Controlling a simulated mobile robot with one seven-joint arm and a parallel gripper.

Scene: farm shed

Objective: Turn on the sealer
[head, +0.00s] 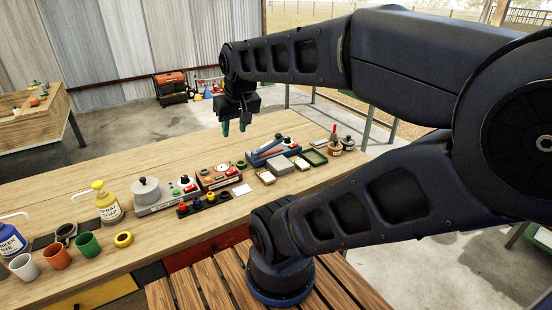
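The sealer appears to be the long blue-grey device (262,155) with a raised dark arm, lying toward the back right of the wooden workbench. A small red part shows near its right end, but I cannot read its switch state. My gripper (235,127) points down above the bench, to the left of and behind the sealer in the picture. Its two green-tipped fingers are apart with nothing seen between them. It does not appear to touch anything.
Bottles and cups fill the front left. The back left bench top is clear.

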